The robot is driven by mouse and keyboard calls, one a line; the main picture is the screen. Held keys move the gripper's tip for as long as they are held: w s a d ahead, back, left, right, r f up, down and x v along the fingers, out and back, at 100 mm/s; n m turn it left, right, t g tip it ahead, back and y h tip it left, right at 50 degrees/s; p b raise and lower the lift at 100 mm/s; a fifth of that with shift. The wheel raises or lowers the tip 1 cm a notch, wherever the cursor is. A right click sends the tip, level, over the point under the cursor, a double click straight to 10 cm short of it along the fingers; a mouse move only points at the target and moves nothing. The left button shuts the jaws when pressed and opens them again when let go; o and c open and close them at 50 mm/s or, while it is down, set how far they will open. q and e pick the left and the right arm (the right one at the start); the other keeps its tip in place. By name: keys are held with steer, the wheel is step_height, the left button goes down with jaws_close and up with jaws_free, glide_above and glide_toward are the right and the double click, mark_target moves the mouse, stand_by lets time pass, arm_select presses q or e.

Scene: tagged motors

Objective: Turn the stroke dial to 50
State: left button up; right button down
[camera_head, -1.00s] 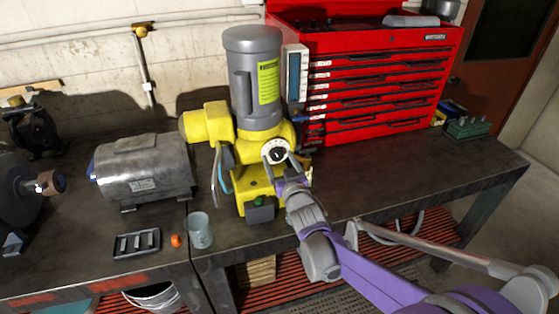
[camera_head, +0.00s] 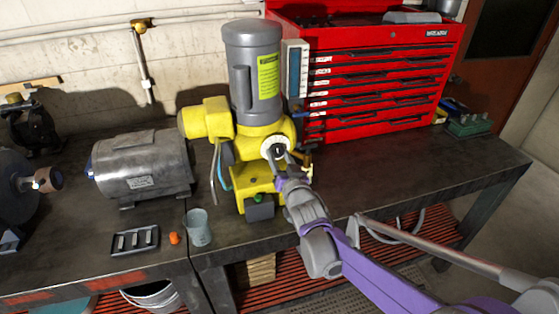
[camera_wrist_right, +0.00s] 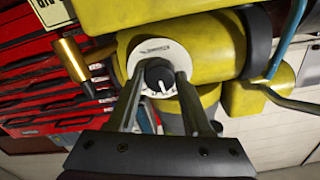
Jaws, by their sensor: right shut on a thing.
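The stroke dial is a black knob (camera_wrist_right: 158,77) with a white pointer, set on a white round plate (camera_wrist_right: 146,52) on the yellow pump (camera_head: 212,119). In the wrist view the pointer aims down and slightly right; the scale numbers are too small to read. My right gripper (camera_wrist_right: 157,82) is shut on the knob, one finger on each side. In the head view my right gripper (camera_head: 278,158) reaches the dial from the lower right and partly hides it. My left gripper is not in view.
A grey motor (camera_head: 145,168) stands left of the pump. A glass cup (camera_head: 199,229), an orange piece (camera_head: 174,238) and a black tray (camera_head: 135,241) lie near the front edge. A red tool chest (camera_head: 385,70) stands behind right. The bench (camera_head: 430,175) on the right is mostly clear.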

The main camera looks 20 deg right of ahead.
steer(key=shift+m, duration=0.8)
steer(key=shift+c, duration=1.7)
jaws_free()
steer(key=s, duration=1.1)
steer(key=shift+d+b, duration=0.15)
steer(key=shift+b, duration=0.3)
steer(key=shift+w, duration=0.1)
